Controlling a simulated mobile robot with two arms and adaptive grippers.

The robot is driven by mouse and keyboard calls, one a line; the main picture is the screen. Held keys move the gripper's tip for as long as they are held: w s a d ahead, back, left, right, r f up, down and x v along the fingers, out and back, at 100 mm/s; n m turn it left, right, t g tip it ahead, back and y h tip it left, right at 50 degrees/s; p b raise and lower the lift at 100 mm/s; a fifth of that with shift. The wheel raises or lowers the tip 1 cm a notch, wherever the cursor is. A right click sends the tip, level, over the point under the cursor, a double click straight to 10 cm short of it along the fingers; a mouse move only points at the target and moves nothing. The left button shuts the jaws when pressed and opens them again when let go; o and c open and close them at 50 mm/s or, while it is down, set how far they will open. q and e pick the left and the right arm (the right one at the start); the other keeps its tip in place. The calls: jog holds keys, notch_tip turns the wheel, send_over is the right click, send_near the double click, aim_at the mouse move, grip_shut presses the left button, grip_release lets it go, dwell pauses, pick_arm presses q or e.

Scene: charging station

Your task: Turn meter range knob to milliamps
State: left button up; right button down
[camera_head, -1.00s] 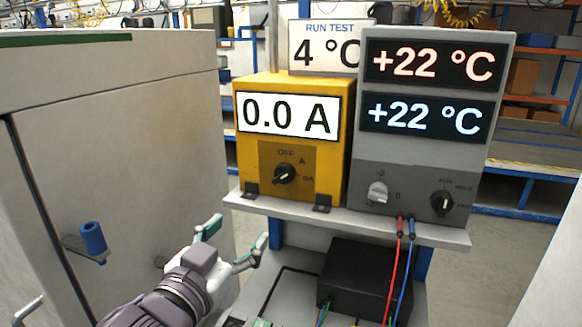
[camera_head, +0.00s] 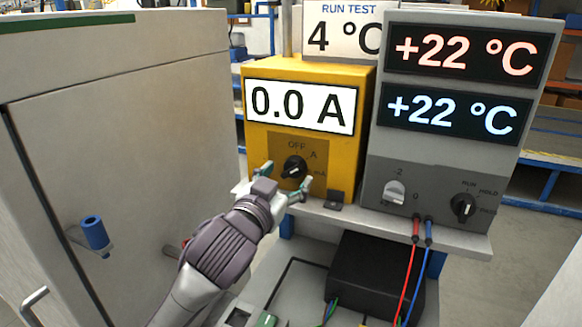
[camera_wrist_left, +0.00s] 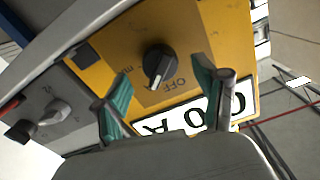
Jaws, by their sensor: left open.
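The yellow meter (camera_head: 361,104) stands on the shelf, its display reading 0.0 A. Its black range knob (camera_head: 294,168) is on the lower front panel, with OFF above it, A at its upper right and mA at its right. The exact mark the knob points to is hard to make out. My left gripper (camera_head: 286,178) is open in front of the knob, with teal fingertips on either side of it in the picture. In the left wrist view the knob (camera_wrist_left: 160,62) shows between the open fingers (camera_wrist_left: 162,78), with no clear contact. My right gripper is not in view.
A grey unit (camera_head: 376,160) with two +22 °C displays and smaller knobs stands right of the meter. Red and blue cables (camera_head: 428,250) hang from it past a black box (camera_head: 372,278). A large pale cabinet (camera_head: 130,130) with a blue handle (camera_head: 95,232) fills the left.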

pick_arm(q)
jog(key=shift+x, duration=1.3)
jog(key=c, duration=1.1)
